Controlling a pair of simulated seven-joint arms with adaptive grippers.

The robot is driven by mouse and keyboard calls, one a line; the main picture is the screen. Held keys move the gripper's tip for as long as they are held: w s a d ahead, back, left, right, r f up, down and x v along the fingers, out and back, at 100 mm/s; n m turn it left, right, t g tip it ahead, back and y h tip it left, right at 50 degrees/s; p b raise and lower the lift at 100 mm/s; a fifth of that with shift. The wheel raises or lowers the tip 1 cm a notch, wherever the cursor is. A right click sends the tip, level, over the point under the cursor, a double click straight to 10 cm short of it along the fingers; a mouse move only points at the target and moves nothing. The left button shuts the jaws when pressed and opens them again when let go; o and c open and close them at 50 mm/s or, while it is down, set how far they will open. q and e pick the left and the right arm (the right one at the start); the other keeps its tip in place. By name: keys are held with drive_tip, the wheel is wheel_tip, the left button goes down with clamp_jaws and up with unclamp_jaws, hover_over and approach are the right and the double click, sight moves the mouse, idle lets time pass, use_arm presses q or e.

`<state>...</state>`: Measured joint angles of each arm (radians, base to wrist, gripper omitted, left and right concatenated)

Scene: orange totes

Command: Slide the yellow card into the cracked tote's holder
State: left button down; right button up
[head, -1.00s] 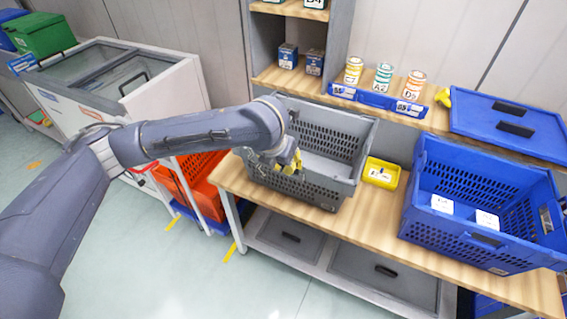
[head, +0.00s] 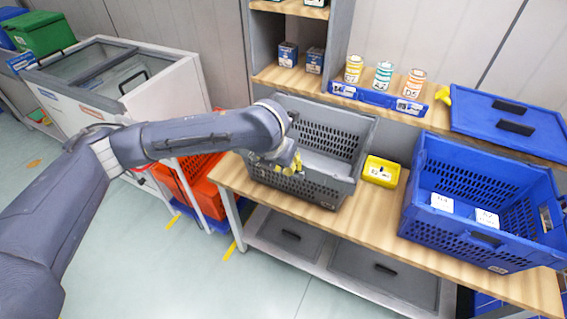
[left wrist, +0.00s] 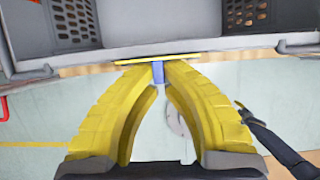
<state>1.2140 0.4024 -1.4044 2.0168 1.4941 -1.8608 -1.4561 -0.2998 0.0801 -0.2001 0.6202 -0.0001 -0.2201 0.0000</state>
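My left gripper (head: 288,163) is at the near side of the grey tote (head: 352,150) on the wooden bench. In the left wrist view, the fingers of my left gripper (left wrist: 159,72) converge on a small blue piece. A thin yellow strip, which looks like the yellow card (left wrist: 130,61) seen edge-on, lies across the fingertips next to the tote's grey wall (left wrist: 160,22). The fingers appear shut on it. The card's face is hidden, and I cannot tell whether it touches the holder. No crack can be made out. My right gripper is not in view.
Orange totes (head: 207,190) are stacked left of the bench (head: 313,207). Three cans (head: 384,75) and a blue lid (head: 510,122) are on the raised back shelf.

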use_arm(q)
drive_tip(key=shift+f, duration=1.2)
drive_tip(key=c, duration=1.5)
unclamp_jaws()
drive_tip(key=shift+o, duration=0.2)
drive_tip(key=shift+r, duration=0.1)
